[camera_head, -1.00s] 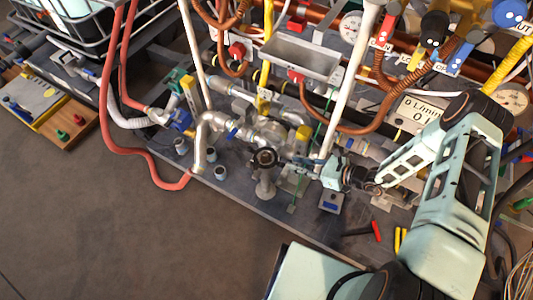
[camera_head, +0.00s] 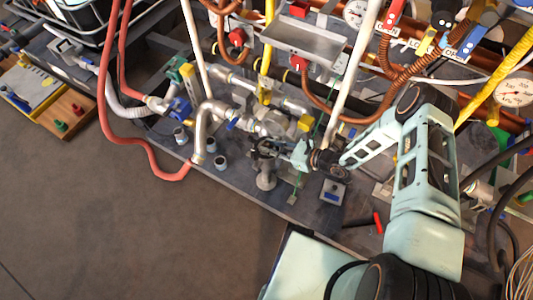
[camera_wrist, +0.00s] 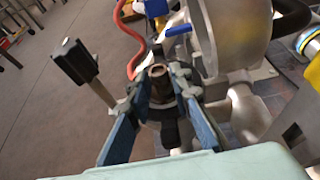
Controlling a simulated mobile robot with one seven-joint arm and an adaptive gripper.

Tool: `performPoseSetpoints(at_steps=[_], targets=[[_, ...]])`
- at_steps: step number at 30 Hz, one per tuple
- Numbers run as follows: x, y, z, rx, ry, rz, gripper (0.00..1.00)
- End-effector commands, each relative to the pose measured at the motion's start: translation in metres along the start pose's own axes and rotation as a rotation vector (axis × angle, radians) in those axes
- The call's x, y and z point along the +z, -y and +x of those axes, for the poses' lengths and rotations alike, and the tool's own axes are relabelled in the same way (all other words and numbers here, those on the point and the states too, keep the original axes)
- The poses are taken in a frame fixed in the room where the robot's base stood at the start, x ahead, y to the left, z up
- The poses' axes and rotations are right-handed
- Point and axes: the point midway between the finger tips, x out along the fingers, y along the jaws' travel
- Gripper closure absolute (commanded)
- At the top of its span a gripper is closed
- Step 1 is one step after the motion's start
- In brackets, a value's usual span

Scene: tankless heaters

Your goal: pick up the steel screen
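A small hollow metal cylinder (camera_wrist: 158,74) stands between my fingertips in the wrist view; it may be the steel screen, but I cannot be certain. A dark collar surrounds its lower part. My gripper (camera_wrist: 160,88) has its two blue-grey fingers apart on either side of the cylinder; contact is not clear. In the head view my gripper (camera_head: 268,149) is over the top of a grey upright fitting (camera_head: 266,178) on the bench, and hides most of its dark top.
Silver piping (camera_head: 203,128) curves just left of the gripper. A large round metal body (camera_wrist: 238,38) is close on the right in the wrist view. A white pipe (camera_head: 350,75) rises behind. A red-handled tool (camera_head: 378,222) lies on the bench (camera_head: 240,188). Open floor is in front.

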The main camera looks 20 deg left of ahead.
Motion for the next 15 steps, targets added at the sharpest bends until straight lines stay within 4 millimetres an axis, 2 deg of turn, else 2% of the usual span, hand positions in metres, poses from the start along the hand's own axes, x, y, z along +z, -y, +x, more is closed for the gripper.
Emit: performPoseSetpoints(at_steps=[8, 13, 15], targets=[[0.0004, 0.0004, 0.0033, -0.001, 0.0, 0.0, 0.82], [0.0003, 0.0004, 0.003, -0.001, 0.0, 0.0, 1.0], [0.0003, 0.0005, 0.0029, -0.001, 0.0, 0.0, 1.0]])
